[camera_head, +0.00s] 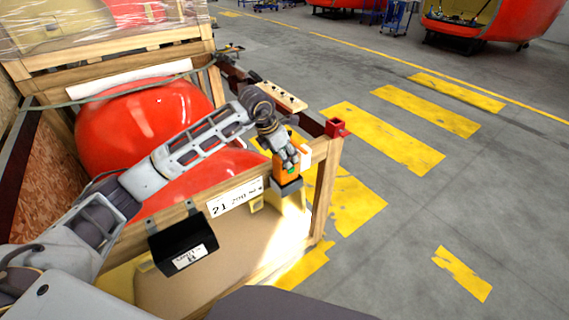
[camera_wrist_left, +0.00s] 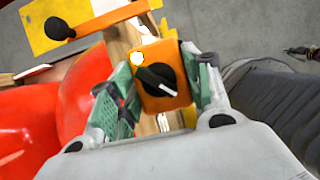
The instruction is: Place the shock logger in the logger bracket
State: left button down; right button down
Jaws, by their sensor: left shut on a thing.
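My left gripper (camera_head: 288,160) is at the right end of the crate's front, above its top rail. It is shut on the orange shock logger (camera_head: 281,174), a small box. In the left wrist view the logger (camera_wrist_left: 178,95) shows a black knob with a white mark and sits between the green-padded fingers (camera_wrist_left: 160,95). A small dark grey holder (camera_head: 289,188), which looks like the logger bracket, is directly below the logger in the head view. I cannot tell whether the logger is seated in it or just above it. My right gripper is not in view.
The wooden crate (camera_head: 322,190) holds a red nosecone (camera_head: 150,120). A black labelled box (camera_head: 183,245) and a white number plate (camera_head: 235,197) are on its front. A wooden strip with dark knobs (camera_head: 283,97) lies behind the gripper. Open floor with yellow markings is at the right.

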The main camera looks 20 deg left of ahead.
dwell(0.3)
pick_arm(q)
jog(key=shift+f, duration=1.9)
jog(key=shift+f, duration=0.1)
jog(key=c, duration=0.7)
grip_release()
jog(key=v, duration=1.2)
